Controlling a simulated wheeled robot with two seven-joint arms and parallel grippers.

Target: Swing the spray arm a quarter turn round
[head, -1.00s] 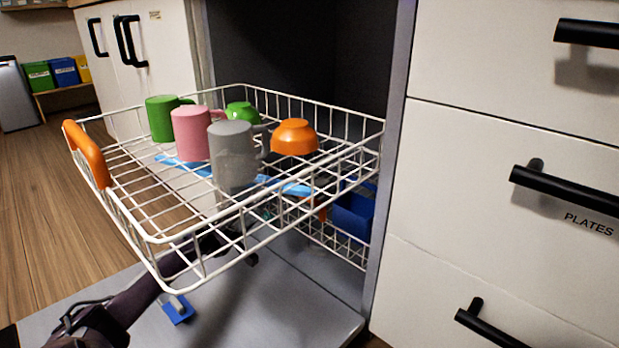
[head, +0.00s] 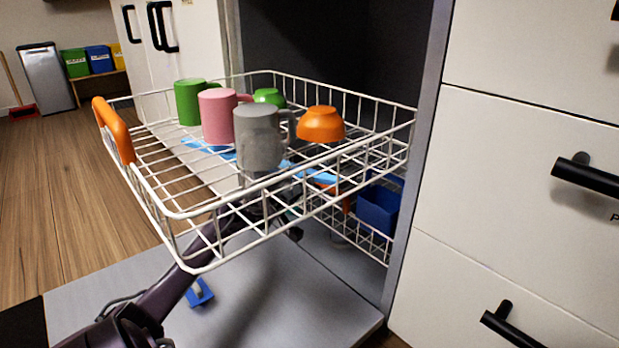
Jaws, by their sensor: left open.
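The spray arm is a light blue bar (head: 205,147) seen through the wires of the pulled-out upper rack (head: 180,213). Its far left part and its right end show; the middle is hidden behind the mugs. My left arm reaches in from the lower left under the rack. My left gripper (head: 290,222) is open below the rack, near the right part of the bar. The wires and the rack partly hide its fingers, and I cannot tell if they touch the bar. My right gripper is not in view.
The rack holds a green mug (head: 189,103), a pink mug (head: 217,118), a grey mug (head: 258,142), a green bowl (head: 268,96) and an orange bowl (head: 321,124). A blue box (head: 378,208) sits in the lower rack. The open door (head: 270,305) lies flat below. Drawers stand at the right.

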